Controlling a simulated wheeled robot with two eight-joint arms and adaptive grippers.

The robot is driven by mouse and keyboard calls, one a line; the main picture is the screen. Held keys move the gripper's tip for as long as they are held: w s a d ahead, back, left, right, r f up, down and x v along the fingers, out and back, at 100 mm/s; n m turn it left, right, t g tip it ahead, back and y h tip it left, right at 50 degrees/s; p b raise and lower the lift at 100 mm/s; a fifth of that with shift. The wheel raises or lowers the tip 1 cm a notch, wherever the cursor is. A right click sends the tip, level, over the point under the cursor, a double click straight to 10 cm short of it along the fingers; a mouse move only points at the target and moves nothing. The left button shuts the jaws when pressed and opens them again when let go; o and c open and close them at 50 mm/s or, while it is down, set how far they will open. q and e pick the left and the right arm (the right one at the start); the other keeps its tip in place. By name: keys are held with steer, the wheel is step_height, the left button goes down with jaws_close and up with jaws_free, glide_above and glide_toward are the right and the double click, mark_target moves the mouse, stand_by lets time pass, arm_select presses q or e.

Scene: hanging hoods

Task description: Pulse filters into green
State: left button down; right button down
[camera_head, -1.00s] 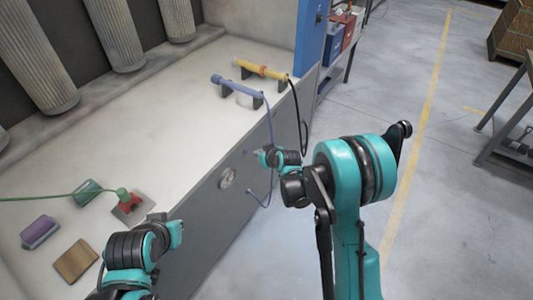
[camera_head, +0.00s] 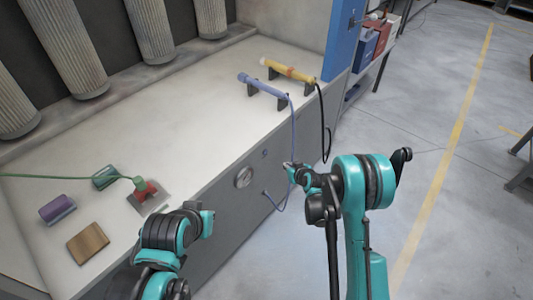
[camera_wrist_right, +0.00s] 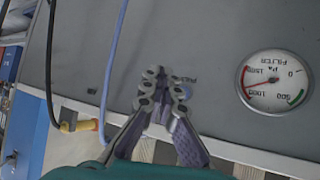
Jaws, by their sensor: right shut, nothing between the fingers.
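The round pressure gauge (camera_head: 243,177) sits on the grey front panel. In the right wrist view the gauge (camera_wrist_right: 274,82) appears upside down; its red needle points between 1000 and 1500, and its green band is near 500. A small blue mark (camera_head: 265,153) is on the panel, above and right of the gauge. Lettering by the fingertips is partly hidden in the wrist view. Several ribbed filters (camera_head: 64,50) hang at the back. My right gripper (camera_head: 289,169) is shut and empty in front of the panel; its tips show in the wrist view (camera_wrist_right: 162,88). My left gripper (camera_head: 207,220) is at the bench edge, jaws unclear.
A blue wand (camera_head: 262,85) and a yellow wand (camera_head: 290,70) rest on black holders, their hoses hanging over the panel near my right gripper. Open floor is right.

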mark_target(267, 153)
steer(key=w+a, duration=0.4)
steer(key=a, duration=0.2)
steer(key=shift+w+a, duration=0.25)
steer(key=shift+w, duration=0.1)
stand_by(1.2)
steer(key=shift+w+a, duration=0.2)
steer(key=shift+a, duration=0.15)
steer(key=shift+w+a, duration=0.25)
steer(key=shift+a, duration=0.05)
stand_by(0.7)
steer(key=shift+d, duration=0.1)
steer(key=shift+s+d, duration=0.5)
steer(key=shift+d, duration=0.05)
steer(key=shift+d, duration=0.1)
steer(key=s+d, duration=0.1)
steer(key=d, duration=0.1)
steer(key=s+d, duration=0.2)
stand_by(0.6)
